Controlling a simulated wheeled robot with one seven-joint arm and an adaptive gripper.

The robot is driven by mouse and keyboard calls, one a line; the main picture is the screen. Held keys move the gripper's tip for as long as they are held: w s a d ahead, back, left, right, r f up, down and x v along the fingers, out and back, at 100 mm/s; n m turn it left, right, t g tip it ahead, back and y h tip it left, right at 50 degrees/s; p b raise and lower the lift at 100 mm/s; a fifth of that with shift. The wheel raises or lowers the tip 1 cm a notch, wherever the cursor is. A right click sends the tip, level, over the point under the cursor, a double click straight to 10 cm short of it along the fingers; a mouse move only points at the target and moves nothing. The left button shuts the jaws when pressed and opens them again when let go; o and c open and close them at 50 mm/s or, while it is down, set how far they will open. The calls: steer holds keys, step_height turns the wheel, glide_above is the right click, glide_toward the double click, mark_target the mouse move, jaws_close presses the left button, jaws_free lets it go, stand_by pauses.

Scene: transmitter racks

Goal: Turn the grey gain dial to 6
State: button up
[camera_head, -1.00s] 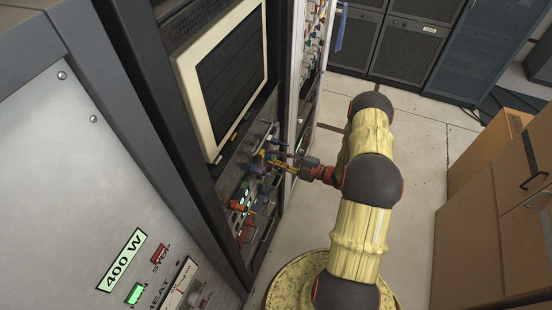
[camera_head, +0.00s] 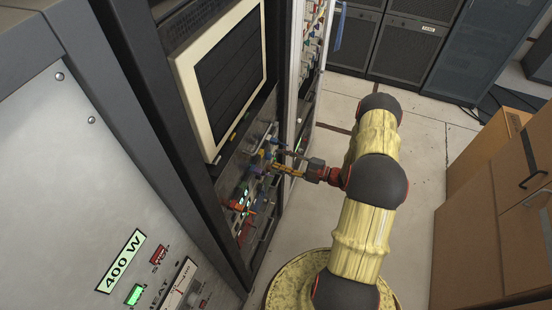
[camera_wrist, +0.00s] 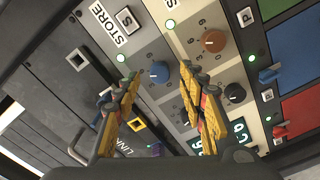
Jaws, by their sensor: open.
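A brown dial (camera_wrist: 214,41) and a black dial (camera_wrist: 235,93) are on the lighter strip to the right. In the head view my gripper (camera_head: 282,162) is in front of the rack panel; the dials are too small to identify there.
Brown cabinets (camera_head: 480,220) stand right; open floor lies between.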

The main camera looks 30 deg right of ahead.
steer(key=v, duration=0.9)
steer(key=shift+s, duration=0.2)
steer(key=shift+d, duration=0.1)
